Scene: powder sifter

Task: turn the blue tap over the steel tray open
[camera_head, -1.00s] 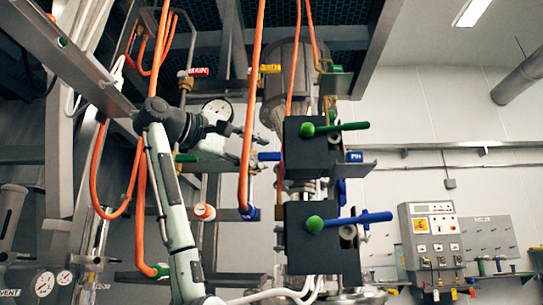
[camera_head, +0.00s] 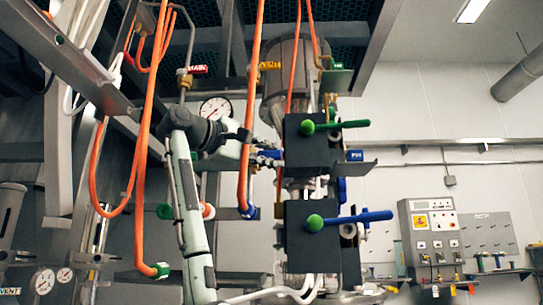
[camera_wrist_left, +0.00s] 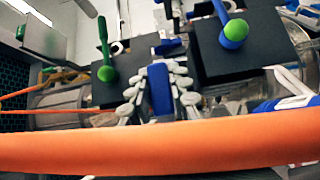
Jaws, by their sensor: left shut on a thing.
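A blue tap handle (camera_wrist_left: 160,88) stands upright between the fingers of my left gripper (camera_wrist_left: 160,92) in the left wrist view. The fingers are closed on its two sides. In the head view, my left gripper (camera_head: 268,158) reaches in from the left, beside the upper black box, and mostly covers this handle. A different blue lever with a green knob (camera_head: 350,220) is on the lower black box, apart from my gripper. I cannot clearly make out the steel tray. My right gripper is not in view.
An orange hose (camera_head: 246,150) hangs across my left wrist, and it crosses the lower left wrist view (camera_wrist_left: 160,146). The upper black box (camera_head: 306,155) and the lower black box (camera_head: 308,255) stand just right. A gauge (camera_head: 215,108) is above my wrist. A control panel (camera_head: 432,240) is far right.

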